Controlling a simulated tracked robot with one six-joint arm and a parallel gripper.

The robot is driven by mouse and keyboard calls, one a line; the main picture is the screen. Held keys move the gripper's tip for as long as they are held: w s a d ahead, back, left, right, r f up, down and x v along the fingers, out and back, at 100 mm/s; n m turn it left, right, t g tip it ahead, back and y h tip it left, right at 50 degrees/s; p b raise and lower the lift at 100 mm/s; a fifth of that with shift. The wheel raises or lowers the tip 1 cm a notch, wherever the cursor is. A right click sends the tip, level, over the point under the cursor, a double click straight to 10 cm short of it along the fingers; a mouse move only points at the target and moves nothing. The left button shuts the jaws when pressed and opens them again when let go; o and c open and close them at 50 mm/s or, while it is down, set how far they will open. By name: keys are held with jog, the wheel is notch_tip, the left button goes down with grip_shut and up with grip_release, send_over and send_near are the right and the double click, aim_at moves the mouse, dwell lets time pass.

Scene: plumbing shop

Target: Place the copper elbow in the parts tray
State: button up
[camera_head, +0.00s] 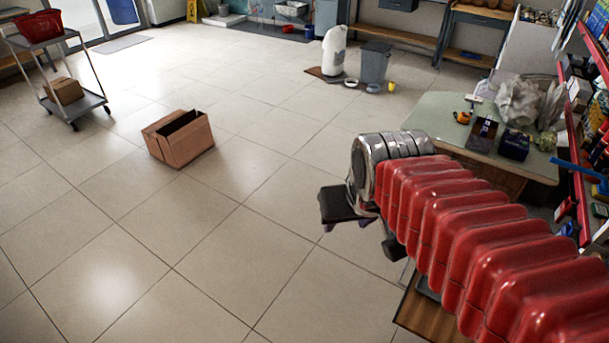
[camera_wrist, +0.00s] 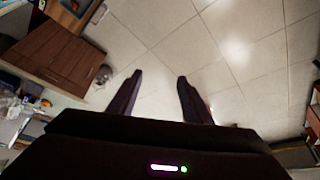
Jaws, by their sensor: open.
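My gripper (camera_head: 346,222) hangs over the open tiled floor in the head view, at the end of my red-sleeved arm. In the wrist view its two dark fingers (camera_wrist: 160,76) are apart, with only floor tiles between them. I cannot make out the copper elbow in either view. I cannot identify the parts tray for certain. A grey edge (camera_head: 427,288) on a wooden surface shows below my arm in the head view, mostly hidden by the arm.
A wooden bench corner (camera_head: 415,315) lies below my arm. A pale green table (camera_head: 430,112) with clutter stands at the right beside red-edged shelves. An open cardboard box (camera_head: 180,148) sits on the floor. A trolley (camera_head: 88,102) stands at the far left.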

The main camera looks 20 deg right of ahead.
jog(key=s+a+r+n, duration=0.1)
jog(key=s+a, duration=0.3)
jog(key=shift+s+t+y, duration=0.3)
jog(key=shift+s, duration=0.05)
